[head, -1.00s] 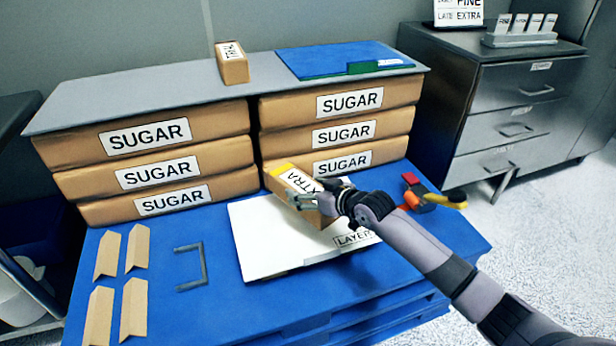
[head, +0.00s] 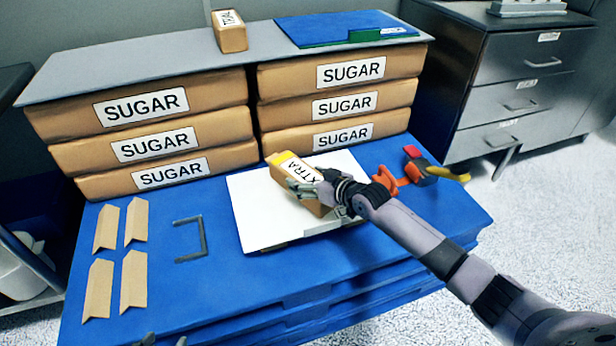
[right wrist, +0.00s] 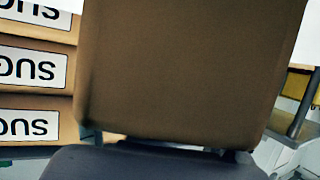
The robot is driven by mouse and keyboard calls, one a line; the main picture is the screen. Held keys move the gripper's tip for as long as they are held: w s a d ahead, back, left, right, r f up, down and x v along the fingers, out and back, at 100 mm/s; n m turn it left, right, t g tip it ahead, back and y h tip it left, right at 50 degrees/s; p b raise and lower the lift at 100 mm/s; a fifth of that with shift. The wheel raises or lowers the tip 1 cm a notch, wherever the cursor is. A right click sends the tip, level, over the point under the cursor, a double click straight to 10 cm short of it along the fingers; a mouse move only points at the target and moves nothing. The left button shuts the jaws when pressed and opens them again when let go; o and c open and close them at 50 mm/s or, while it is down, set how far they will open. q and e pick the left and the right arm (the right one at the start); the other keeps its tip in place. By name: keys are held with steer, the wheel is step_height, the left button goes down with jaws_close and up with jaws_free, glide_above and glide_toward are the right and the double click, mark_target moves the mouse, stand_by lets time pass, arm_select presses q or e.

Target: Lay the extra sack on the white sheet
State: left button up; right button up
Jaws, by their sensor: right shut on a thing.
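The extra sack (head: 287,170) is a small brown sack with a white label and a yellow patch. My right gripper (head: 312,192) is shut on it and holds it over the white sheet (head: 262,222), on the blue pallet. I cannot tell whether the sack's underside touches the sheet. In the right wrist view the sack (right wrist: 185,75) is a large brown face filling the middle. The gripper hides part of the sack, and the sack and arm cover part of the sheet. Grey tips of my left gripper (head: 165,341) show at the bottom edge.
Stacked sugar sacks (head: 205,125) stand behind under a grey board (head: 130,75). On it are another small sack (head: 230,38) and a blue folder (head: 325,32). Cardboard corner pieces (head: 120,260) and a grey bracket (head: 203,240) lie left.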

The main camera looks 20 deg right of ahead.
steer(key=shift+w+r, duration=0.1)
steer(key=shift+r, duration=0.15)
steer(key=o, duration=1.5)
steer(key=shift+f, duration=0.3)
steer(key=o, duration=0.4)
steer(key=shift+o, duration=0.2)
steer(key=shift+r, duration=0.15)
